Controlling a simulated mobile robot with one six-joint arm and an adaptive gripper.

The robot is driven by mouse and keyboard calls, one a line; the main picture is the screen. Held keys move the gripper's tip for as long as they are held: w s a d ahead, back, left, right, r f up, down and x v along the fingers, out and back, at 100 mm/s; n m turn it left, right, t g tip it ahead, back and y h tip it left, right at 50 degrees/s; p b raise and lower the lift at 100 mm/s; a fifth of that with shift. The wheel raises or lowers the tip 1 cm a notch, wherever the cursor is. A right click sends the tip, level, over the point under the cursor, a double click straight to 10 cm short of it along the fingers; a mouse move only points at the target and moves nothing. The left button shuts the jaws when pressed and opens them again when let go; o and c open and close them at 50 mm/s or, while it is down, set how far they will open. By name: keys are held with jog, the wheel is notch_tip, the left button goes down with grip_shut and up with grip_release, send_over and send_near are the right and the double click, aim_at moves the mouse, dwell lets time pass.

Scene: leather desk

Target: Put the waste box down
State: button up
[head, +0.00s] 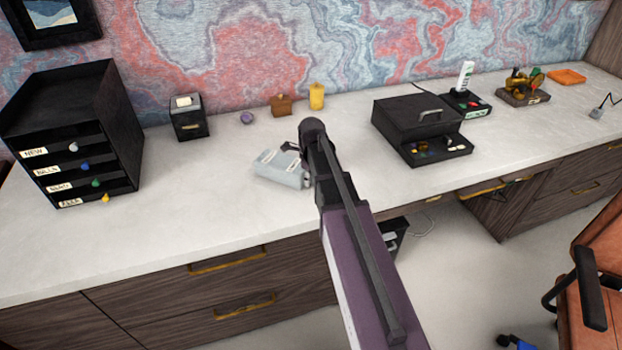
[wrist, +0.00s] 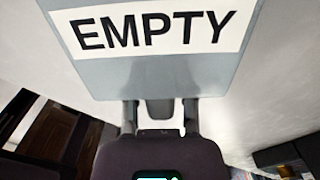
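The waste box is a light grey box (head: 280,172) over the white desktop in the head view, left of my arm's end. In the wrist view the box (wrist: 90,75) fills the upper middle, with a white label reading "EMPTY". Whether the box's underside touches the desk cannot be told.
On the desk (head: 190,215) stand a black drawer unit (head: 75,125) at left, a small black box (head: 187,117), a yellow candle (head: 316,96) behind, and a black case with an open tray (head: 420,125) at right. Bare desktop lies left of the waste box.

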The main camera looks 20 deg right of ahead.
jog(key=shift+o, duration=1.2)
jog(key=shift+r, duration=0.15)
notch_tip(320, 180, up, 12)
jog(key=p, duration=1.2)
jog(key=shift+s+d, duration=0.1)
jog(key=shift+s, duration=0.05)
jog(key=shift+s, duration=0.1)
jog(key=s+a+n, duration=0.4)
jog(key=s+n, duration=0.4)
jog(key=n, duration=0.5)
jog(key=s+a+n, duration=0.4)
jog(key=s+n, duration=0.4)
jog(key=n, duration=0.6)
jog(key=shift+a, duration=0.25)
